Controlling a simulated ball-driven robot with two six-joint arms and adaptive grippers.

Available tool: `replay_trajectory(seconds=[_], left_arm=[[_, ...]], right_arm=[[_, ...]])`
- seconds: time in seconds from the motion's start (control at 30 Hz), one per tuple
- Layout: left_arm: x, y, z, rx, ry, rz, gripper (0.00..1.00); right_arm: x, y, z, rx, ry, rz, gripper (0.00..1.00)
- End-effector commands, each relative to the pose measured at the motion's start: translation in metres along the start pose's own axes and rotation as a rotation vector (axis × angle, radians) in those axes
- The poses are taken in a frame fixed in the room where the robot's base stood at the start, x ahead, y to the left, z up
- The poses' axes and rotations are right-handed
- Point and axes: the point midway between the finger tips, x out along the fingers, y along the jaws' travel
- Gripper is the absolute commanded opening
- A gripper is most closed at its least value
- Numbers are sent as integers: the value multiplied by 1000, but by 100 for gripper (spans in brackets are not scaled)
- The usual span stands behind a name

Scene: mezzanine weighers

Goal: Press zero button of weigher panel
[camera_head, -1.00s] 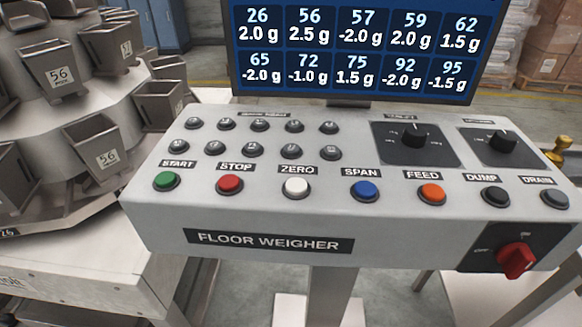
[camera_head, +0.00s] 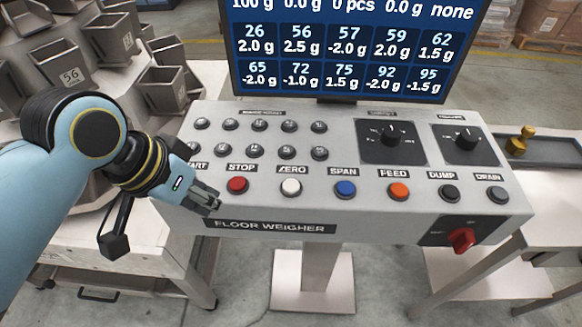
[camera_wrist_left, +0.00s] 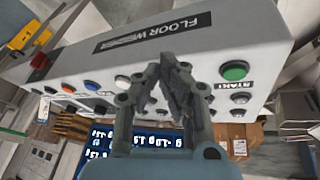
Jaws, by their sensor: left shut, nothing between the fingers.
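The weigher panel (camera_head: 350,222) is a light grey sloped console labelled FLOOR WEIGHER. Its white ZERO button (camera_head: 291,187) is in the front row, between the red STOP button (camera_head: 237,185) and the blue SPAN button (camera_head: 345,188). My left gripper (camera_head: 214,203) is shut and empty, at the panel's front left, left of the STOP button and apart from the ZERO button. It hides the START button in the head view. In the left wrist view the closed fingers (camera_wrist_left: 172,62) are in front of the panel, with the green START button (camera_wrist_left: 234,71) to their right. My right gripper is not in view.
A screen (camera_head: 345,50) stands behind the panel. Dials (camera_head: 391,135) and a red rotary switch (camera_head: 462,240) are on the panel's right. Metal hoppers (camera_head: 80,70) stand at the left. A tray with a brass weight (camera_head: 521,142) is at the right.

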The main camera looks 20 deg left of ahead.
Motion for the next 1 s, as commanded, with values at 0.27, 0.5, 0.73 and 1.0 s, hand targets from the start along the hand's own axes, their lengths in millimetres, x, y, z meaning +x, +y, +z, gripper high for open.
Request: replay_trajectory(seconds=[0.27,0.5,0.73,1.0], left_arm=[[-11,61,-104,61,107,336,0],[-17,83,-141,80,150,466,0],[-17,84,-143,81,154,477,0],[-15,84,-142,81,154,476,0]], right_arm=[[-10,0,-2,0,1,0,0],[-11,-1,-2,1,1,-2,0],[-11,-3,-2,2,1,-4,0],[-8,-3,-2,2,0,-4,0]])
